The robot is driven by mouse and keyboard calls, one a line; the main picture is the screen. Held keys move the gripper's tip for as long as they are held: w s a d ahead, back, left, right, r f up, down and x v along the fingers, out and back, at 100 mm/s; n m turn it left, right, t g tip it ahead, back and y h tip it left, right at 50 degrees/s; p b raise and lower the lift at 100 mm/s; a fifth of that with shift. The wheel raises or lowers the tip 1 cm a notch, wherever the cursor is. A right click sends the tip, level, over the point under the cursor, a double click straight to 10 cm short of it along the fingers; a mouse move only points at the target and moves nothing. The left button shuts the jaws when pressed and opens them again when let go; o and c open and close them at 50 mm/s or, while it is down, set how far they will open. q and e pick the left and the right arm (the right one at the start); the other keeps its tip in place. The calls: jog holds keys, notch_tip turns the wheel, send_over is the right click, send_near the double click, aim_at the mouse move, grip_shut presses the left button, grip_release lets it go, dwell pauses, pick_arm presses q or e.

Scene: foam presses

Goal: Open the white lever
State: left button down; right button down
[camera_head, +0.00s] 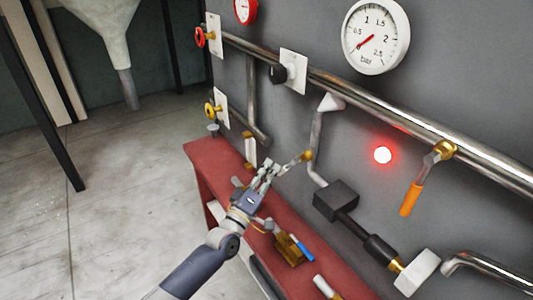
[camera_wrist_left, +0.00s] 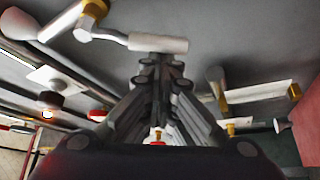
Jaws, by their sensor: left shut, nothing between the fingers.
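A white lever (camera_head: 290,164) on a brass valve (camera_head: 307,155) stands off the grey wall, over the red bench. In the left wrist view, its pale cylindrical handle (camera_wrist_left: 158,43) lies crosswise just beyond my fingertips, with the brass fitting (camera_wrist_left: 95,8) at upper left. My left gripper (camera_head: 272,166) is shut and empty, with its tips close to the handle's free end; I cannot tell if they touch. It also fills the middle of the left wrist view (camera_wrist_left: 162,62). Another pale handle with brass ends (camera_head: 250,151) hangs farther left. My right gripper is not in view.
The red bench (camera_head: 205,163) runs along the wall, with a brass valve with a blue handle (camera_head: 290,250) low near my left arm. A black box (camera_head: 336,200), an orange lever (camera_head: 410,198) and a lit red lamp (camera_head: 382,155) are to the right. Open floor lies left.

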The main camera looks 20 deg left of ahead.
pick_arm(q)
jog(key=shift+s+d+f+n+g+y+p, duration=0.4)
jog(key=shift+s+d+f+n+p, duration=0.2)
jog(key=shift+d+n+p, duration=0.3)
jog(key=shift+s+d+f+n+g+y+p, duration=0.35)
jog(key=shift+s+d+f+n+p, duration=0.3)
jog(key=shift+n+p, duration=0.35)
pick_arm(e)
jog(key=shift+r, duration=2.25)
pick_arm(q)
jog(key=shift+d, duration=0.1)
